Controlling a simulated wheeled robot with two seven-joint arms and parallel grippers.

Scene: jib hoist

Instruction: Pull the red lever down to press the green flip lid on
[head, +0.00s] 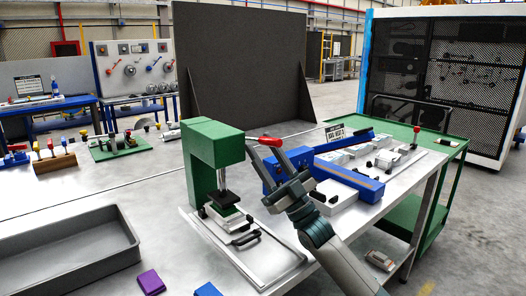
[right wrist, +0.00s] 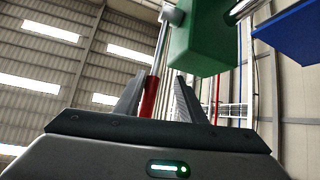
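A green press (head: 214,150) stands on a pale base plate (head: 265,262) at the middle of the table. Its red lever grip (head: 270,141) sticks out to the right at the top. Under the dark ram is a pale fixture with a small green part (head: 226,211), likely the lid; its details are too small to tell. My right gripper (head: 263,153) is just below and around the lever grip, fingers pointing up. In the right wrist view the red grip (right wrist: 149,97) stands between the open fingers, nearer the left finger, with its rod rising above. My left gripper is out of view.
A blue device (head: 290,170) and white blocks stand right behind my right gripper. A grey tray (head: 128,248) lies at the left. A purple block (head: 151,282) and a blue block (head: 207,289) lie at the front. A dark panel (head: 245,65) stands behind.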

